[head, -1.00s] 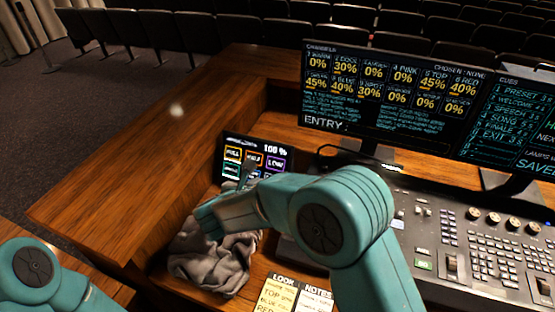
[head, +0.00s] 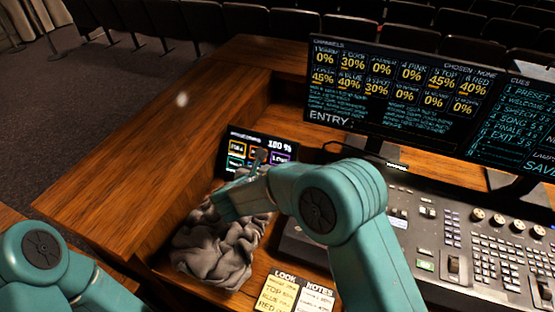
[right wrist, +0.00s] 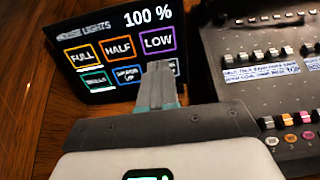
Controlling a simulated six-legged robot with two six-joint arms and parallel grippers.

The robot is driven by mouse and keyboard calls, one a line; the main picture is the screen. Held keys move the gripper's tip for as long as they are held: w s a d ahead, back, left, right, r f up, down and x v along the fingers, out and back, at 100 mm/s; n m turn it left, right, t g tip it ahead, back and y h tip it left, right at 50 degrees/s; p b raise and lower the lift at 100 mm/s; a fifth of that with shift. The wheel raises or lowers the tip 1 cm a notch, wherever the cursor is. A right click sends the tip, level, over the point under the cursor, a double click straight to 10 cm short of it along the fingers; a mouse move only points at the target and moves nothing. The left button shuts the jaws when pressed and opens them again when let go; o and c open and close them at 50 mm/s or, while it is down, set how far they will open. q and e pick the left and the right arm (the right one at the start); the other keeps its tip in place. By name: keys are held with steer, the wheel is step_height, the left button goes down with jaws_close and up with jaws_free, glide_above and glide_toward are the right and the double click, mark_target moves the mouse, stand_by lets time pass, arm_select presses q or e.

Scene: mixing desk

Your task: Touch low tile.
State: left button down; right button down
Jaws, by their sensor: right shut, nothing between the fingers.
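The low tile (right wrist: 158,41), a purple-outlined box reading LOW, is at the top right of the tile rows on the small black HOUSE LIGHTS screen (right wrist: 108,20), which reads 100%. In the head view the low tile (head: 281,158) shows at the screen's right side. My right gripper (right wrist: 158,68) is shut and empty, its tips just below the low tile in the wrist view and overlapping the lower-row tiles. In the head view my right gripper (head: 260,155) is in front of the screen, left of the low tile. I cannot tell whether it touches the glass. My left gripper is out of view.
A crumpled grey cloth (head: 215,250) lies below my right forearm. LOOK (head: 278,293) and NOTES (head: 315,298) sheets lie in front. The mixing console (head: 470,235) and large monitors (head: 390,95) are to the right. A wooden ledge (head: 130,170) borders the left.

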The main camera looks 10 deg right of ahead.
mark_target(281, 159)
steer(key=p+x, duration=0.2)
steer(key=x, duration=0.6)
steer(key=shift+w+d+f+p, duration=0.1)
steer(key=shift+w+p, duration=0.25)
steer(key=shift+w+f, duration=0.15)
steer(key=shift+w, duration=0.05)
steer(key=shift+s+d, duration=0.1)
steer(key=shift+f, duration=0.1)
steer(key=b, duration=0.3)
steer(key=shift+w+d+f, duration=0.3)
steer(key=shift+w, duration=0.05)
steer(key=shift+r, duration=0.35)
